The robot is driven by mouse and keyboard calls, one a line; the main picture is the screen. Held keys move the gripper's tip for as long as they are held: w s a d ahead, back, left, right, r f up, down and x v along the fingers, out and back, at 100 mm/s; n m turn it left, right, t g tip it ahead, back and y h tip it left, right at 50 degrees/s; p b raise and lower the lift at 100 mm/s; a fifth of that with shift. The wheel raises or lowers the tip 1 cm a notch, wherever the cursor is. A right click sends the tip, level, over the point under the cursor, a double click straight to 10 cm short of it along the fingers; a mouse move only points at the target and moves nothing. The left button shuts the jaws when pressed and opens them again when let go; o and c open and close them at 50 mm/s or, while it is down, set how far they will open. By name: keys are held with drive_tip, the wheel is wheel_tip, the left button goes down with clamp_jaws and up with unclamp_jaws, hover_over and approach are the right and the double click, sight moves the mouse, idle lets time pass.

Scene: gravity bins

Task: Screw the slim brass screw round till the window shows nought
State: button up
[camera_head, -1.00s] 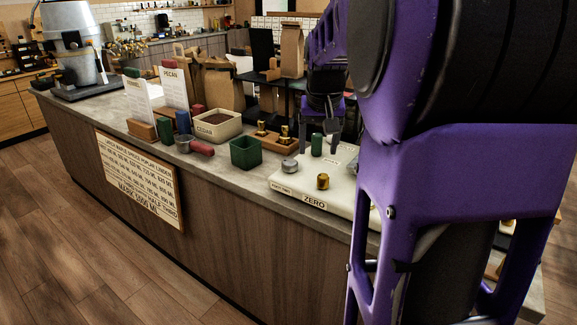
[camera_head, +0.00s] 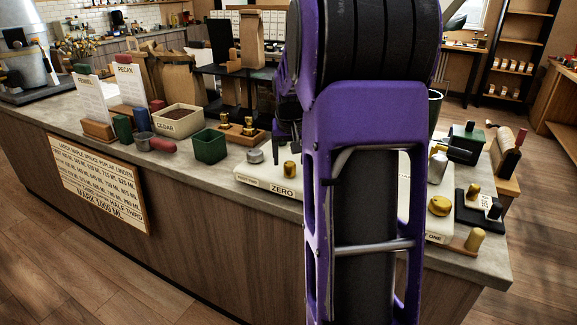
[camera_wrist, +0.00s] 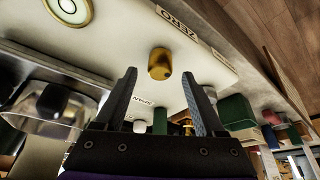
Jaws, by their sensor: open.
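The slim brass screw (camera_head: 290,170) stands upright on the cream scale body (camera_head: 262,180) beside the ZERO label. In the wrist view the brass screw (camera_wrist: 159,64) lies between and beyond my fingertips, apart from both. My gripper (camera_wrist: 160,80) is open and empty, its two dark fingers spread either side of the screw. In the head view my gripper (camera_head: 287,135) hangs over the scale behind the screw, partly hidden by my arm. I cannot make out a window reading for this screw.
A grey knob (camera_head: 255,156) stands left of the screw. A green bin (camera_head: 209,147), a cedar tray (camera_head: 178,122) and brass weights on a wooden block (camera_head: 240,133) stand farther left. Right of my arm are a brass dome (camera_head: 440,205) and a black block (camera_head: 485,207).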

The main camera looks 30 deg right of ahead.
drive_tip(key=shift+x, duration=1.45)
drive_tip(key=shift+c, duration=0.4)
clamp_jaws()
